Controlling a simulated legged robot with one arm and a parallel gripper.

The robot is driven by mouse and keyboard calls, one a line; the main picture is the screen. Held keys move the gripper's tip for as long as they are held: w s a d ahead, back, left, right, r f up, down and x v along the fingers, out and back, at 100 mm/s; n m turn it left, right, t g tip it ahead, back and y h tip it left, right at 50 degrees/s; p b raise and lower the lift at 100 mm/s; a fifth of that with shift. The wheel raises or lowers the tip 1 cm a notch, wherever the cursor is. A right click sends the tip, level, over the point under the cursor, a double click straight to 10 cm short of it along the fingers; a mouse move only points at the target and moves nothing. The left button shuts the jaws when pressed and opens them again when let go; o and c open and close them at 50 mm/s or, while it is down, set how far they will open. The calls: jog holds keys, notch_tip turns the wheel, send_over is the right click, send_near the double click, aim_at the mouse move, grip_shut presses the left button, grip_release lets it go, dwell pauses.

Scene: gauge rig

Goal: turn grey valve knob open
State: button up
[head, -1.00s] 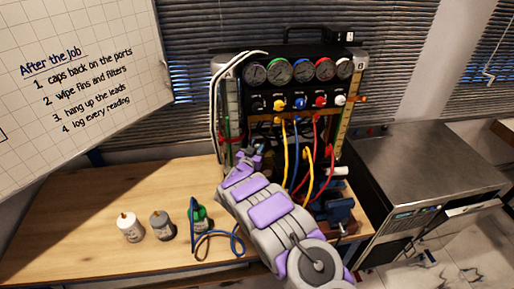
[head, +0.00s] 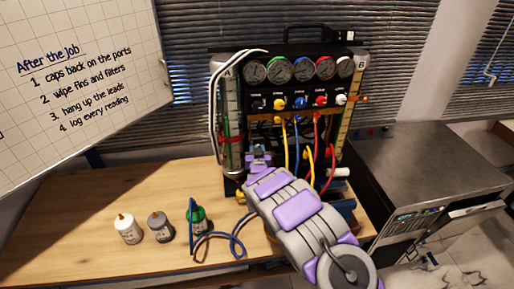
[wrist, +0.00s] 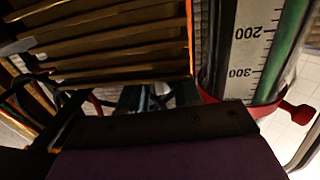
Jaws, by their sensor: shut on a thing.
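My gripper (head: 258,157) is in front of the lower left of the gauge rig (head: 275,120), beside the foot of the clear scaled cylinder A (head: 231,105). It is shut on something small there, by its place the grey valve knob. The knob itself is hidden behind my gripper and arm, so I cannot tell how far it is turned. The wrist view shows my dark gripper edge (wrist: 155,127) close to the cylinder with its scale (wrist: 246,50) and a red clamp (wrist: 235,108) around it.
Yellow, blue and red hoses (head: 296,145) hang from the ports right of my gripper. The bench's left part (head: 80,215) is clear.

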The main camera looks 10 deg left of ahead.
jog(key=shift+a+r, duration=0.1)
jog(key=shift+r, duration=0.05)
jog(key=o, duration=0.9)
jog(key=s, duration=0.5)
jog(key=s+d+p, duration=0.1)
jog(key=s, duration=0.5)
jog(key=s+d+p, duration=0.1)
jog(key=s, duration=0.5)
jog(key=shift+d+f, duration=0.2)
jog(key=shift+d, duration=0.05)
jog(key=shift+o, duration=0.3)
